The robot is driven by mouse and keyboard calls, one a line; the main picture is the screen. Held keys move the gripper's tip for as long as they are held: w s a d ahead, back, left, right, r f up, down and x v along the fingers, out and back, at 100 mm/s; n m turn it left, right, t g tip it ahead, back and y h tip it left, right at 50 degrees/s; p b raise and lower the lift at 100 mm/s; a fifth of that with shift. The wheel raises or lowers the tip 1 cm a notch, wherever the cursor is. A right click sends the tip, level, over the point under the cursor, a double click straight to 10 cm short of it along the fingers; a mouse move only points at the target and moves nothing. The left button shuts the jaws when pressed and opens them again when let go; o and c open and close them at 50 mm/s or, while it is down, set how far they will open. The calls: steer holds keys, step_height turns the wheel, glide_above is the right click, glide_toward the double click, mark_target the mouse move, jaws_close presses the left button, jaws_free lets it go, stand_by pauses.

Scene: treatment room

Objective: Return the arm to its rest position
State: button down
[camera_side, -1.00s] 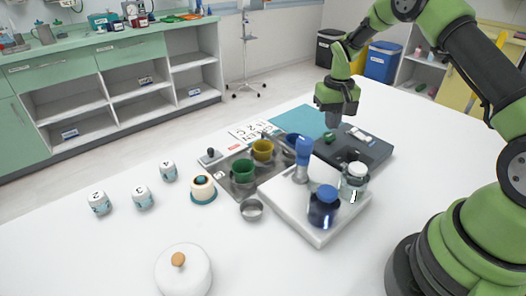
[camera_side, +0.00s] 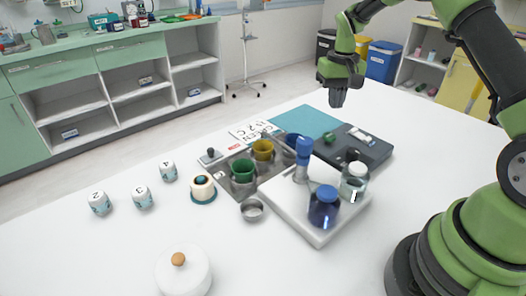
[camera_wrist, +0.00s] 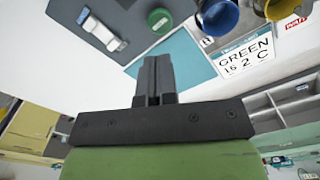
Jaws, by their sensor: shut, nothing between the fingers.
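My gripper (camera_side: 338,97) is raised above the far side of the table, near the teal mat (camera_side: 304,121) and the dark grey tray (camera_side: 372,150). Its fingers are shut with nothing between them, and it touches nothing. In the wrist view the shut fingers (camera_wrist: 153,82) point toward the table, with the teal mat (camera_wrist: 190,60) beyond them. My green arm reaches in from the right.
The table's right part is clear.

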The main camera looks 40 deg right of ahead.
steer(key=shift+r, duration=0.2)
steer(key=s+a+r+t, duration=0.2)
steer(key=s+a+r, duration=0.1)
steer(key=a+r, duration=0.3)
steer(key=s+a+r+t, duration=0.1)
steer(key=s+a+r, duration=0.25)
steer(key=r, duration=0.45)
steer(key=s+a+r+n+t+y, duration=0.1)
steer(key=s+a+t, duration=0.1)
steer(key=s+a, duration=0.2)
steer(key=s+a+r+n+t+y, duration=0.1)
steer(key=s+a, duration=0.3)
steer(key=s, duration=0.7)
steer(key=shift+s+a+r+t, duration=0.2)
steer(key=shift+a+r+t, duration=0.05)
steer(key=shift+r+t, duration=0.3)
